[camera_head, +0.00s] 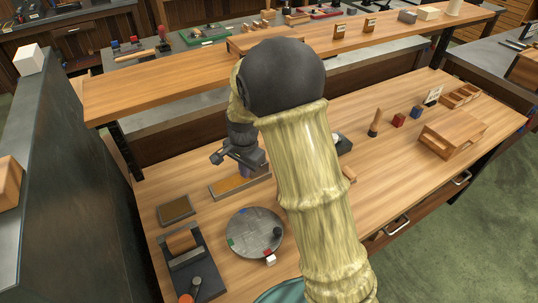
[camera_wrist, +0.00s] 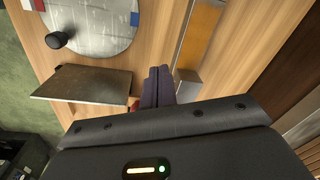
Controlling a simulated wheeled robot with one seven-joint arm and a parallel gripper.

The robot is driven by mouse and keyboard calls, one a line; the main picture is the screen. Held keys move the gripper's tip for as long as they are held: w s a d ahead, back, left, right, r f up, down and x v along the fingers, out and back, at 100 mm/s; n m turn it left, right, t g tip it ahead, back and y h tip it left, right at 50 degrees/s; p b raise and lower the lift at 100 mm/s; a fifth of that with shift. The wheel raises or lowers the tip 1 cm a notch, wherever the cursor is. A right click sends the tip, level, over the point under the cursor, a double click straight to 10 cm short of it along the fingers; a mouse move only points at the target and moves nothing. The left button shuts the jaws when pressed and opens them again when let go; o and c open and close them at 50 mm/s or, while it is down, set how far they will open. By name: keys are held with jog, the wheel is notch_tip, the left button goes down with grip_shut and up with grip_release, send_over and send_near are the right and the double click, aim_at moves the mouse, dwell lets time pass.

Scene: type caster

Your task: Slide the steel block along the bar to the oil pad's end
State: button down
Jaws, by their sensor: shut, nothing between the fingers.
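A long narrow bar (camera_head: 228,188) with a light metal rim and an amber-brown strip lies on the bench, left of my arm in the head view. It also shows at the top of the wrist view (camera_wrist: 200,36). A small grey metal block (camera_wrist: 187,84), apparently the steel block, sits at the bar's near end in the wrist view. My gripper (camera_wrist: 158,72) is shut and empty just left of that block; I cannot tell whether they touch. In the head view my gripper (camera_head: 252,172) is over the bar's right end and hides the block. Which part is the oil pad is unclear.
A round grey disc (camera_head: 248,238) with coloured marks lies in front of the bar. A framed brown plate (camera_head: 176,210) and a dark wood-block fixture (camera_head: 183,252) stand left. A dark plate (camera_wrist: 82,87) is left of my fingers. A raised shelf (camera_head: 160,88) runs behind.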

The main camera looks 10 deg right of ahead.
jog(key=w+a+f+m, duration=0.1)
jog(key=w+a, duration=0.1)
jog(key=a, duration=0.1)
jog(key=w+a+f+m+p, duration=0.1)
jog(key=a+f+m, duration=0.1)
jog(key=a, duration=0.1)
jog(key=w+a+f+m, duration=0.1)
jog(key=w+a+f, duration=0.1)
jog(key=a, duration=0.1)
jog(key=shift+w+a+m+g, duration=0.2)
jog(key=shift+w+m+g, duration=0.15)
jog(key=shift+m+g, duration=0.05)
jog(key=shift+r, duration=0.1)
jog(key=w+d+p, duration=0.2)
jog(key=w+d, duration=0.1)
jog(key=d, duration=0.7)
jog(key=w+d+p, duration=0.2)
jog(key=w+d, duration=0.2)
jog(key=d, duration=0.6)
notch_tip(320, 180, down, 5)
jog(key=shift+s+f+p, duration=0.1)
jog(key=shift+f+p, duration=0.05)
jog(key=shift+p, duration=0.35)
jog(key=shift+s+a+r+p, duration=0.1)
jog(key=shift+a+r+p, duration=0.1)
jog(key=shift+a+p, duration=0.15)
jog(key=shift+s+a, duration=0.1)
jog(key=shift+a, duration=0.1)
jog(key=shift+f, duration=0.1)
